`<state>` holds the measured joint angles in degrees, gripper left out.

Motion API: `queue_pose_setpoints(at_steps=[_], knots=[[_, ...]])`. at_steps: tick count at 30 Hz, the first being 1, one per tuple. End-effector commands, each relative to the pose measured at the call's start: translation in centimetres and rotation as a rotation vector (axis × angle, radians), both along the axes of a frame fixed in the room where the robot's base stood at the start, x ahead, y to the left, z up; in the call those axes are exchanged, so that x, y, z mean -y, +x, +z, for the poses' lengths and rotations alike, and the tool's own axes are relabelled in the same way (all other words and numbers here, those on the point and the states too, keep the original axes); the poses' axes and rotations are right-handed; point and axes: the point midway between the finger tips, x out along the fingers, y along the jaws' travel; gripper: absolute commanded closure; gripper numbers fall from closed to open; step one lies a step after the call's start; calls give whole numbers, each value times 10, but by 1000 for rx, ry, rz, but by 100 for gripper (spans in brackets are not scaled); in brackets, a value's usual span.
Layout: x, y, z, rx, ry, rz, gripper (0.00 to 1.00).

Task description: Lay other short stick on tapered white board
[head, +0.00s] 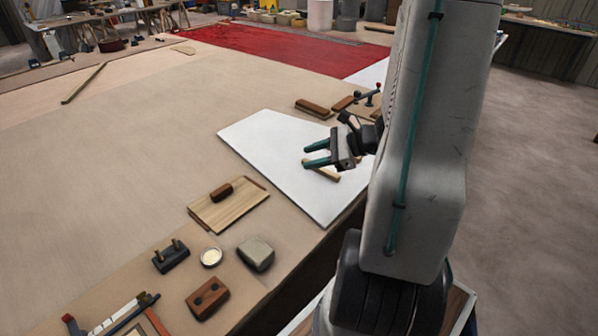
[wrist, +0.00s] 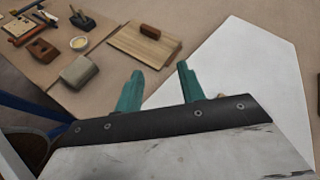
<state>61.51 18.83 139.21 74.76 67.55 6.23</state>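The tapered white board (head: 265,150) lies flat on the large table, and its white surface also fills the right of the wrist view (wrist: 245,65). My gripper (head: 311,155) is over the board with its two green fingers apart and nothing seen between them. The fingers (wrist: 158,85) also show spread in the wrist view. A short pale wooden stick (head: 326,174) shows at the board, just below the gripper and partly hidden by it. I cannot tell whether they touch. A small tan end (wrist: 221,96) shows beside the right finger. No second short stick is clearly visible.
A thin wooden panel (head: 225,212) with a dark block lies left of the board. A grey-green block (head: 256,254), brown block (head: 208,298) and round tin (head: 211,257) stand near the front edge. A long thin stick (head: 84,83) lies far left. The table's middle is clear.

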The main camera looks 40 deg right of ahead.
Motion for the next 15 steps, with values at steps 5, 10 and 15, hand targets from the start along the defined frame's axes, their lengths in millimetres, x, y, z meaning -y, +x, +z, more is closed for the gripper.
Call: queue_pose_setpoints(at_steps=[5, 10, 15], knots=[[-107, 1, 56, 37, -262, 505, 61], [-181, -34, 91, 77, -523, 948, 61], [-223, -80, 117, 130, -818, 1348, 61]])
